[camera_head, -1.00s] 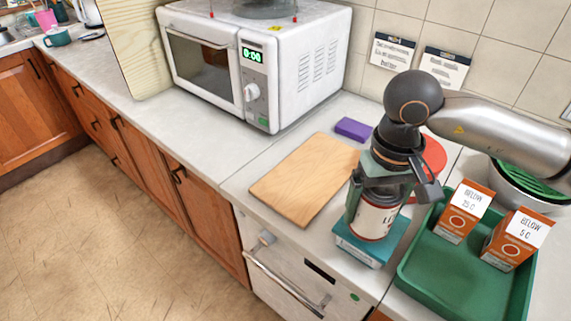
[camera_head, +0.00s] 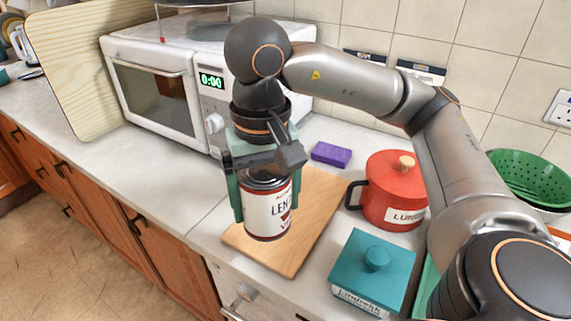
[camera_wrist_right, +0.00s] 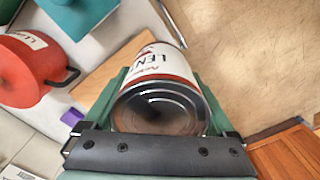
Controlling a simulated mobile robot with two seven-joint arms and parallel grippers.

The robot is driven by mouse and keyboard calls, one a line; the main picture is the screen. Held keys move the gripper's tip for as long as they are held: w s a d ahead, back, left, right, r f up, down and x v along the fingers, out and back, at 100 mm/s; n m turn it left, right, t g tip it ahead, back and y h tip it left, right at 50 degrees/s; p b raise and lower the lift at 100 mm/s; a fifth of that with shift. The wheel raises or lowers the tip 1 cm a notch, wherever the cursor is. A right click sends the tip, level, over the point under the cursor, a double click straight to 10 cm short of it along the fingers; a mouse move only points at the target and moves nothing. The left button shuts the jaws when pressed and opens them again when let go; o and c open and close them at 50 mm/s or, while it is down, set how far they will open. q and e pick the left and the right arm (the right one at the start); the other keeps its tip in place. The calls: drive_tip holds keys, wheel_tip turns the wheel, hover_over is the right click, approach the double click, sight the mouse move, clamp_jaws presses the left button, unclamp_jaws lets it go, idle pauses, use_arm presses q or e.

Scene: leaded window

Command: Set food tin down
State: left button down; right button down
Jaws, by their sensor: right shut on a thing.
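The food tin (camera_head: 267,212) has a white and red label reading "LEN…" and hangs upright in my right gripper (camera_head: 266,190). The gripper's green fingers are shut on its sides. In the head view the tin appears over the wooden board (camera_head: 302,232); I cannot tell whether it touches the board. In the right wrist view the tin (camera_wrist_right: 160,75) shows its metal end close between the fingers (camera_wrist_right: 160,105), with floor and counter beyond. My left gripper is not in view.
A red lidded pot (camera_head: 392,190) and a teal lidded box (camera_head: 372,270) stand right of the board. A purple sponge (camera_head: 331,154) lies behind it. A white microwave (camera_head: 165,85) and a pale upright board (camera_head: 85,75) stand at the back left. A green colander (camera_head: 530,178) is at right.

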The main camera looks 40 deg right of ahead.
drive_tip(key=shift+s+d+r+m, duration=0.2)
drive_tip(key=shift+s+d+m, duration=0.1)
drive_tip(key=shift+m, duration=0.1)
drive_tip(key=shift+d, duration=0.2)
drive_tip(key=w+d+f, duration=0.2)
drive_tip(key=w, duration=0.1)
drive_tip(key=w+d+f+b, duration=0.1)
drive_tip(key=w+d+f, duration=0.4)
drive_tip(key=w, duration=0.1)
drive_tip(key=shift+w+d+f+b, duration=0.15)
drive_tip(key=shift+d+f+b, duration=0.15)
drive_tip(key=shift+d+f, duration=0.1)
drive_tip(key=shift+w+d+f, duration=0.15)
drive_tip(key=shift+w+f, duration=0.2)
drive_tip(key=shift+f, duration=0.15)
drive_tip(key=f, duration=0.3)
drive_tip(key=shift+w+d+f, duration=0.1)
drive_tip(key=shift+w+d, duration=0.1)
drive_tip(key=shift+f, duration=0.2)
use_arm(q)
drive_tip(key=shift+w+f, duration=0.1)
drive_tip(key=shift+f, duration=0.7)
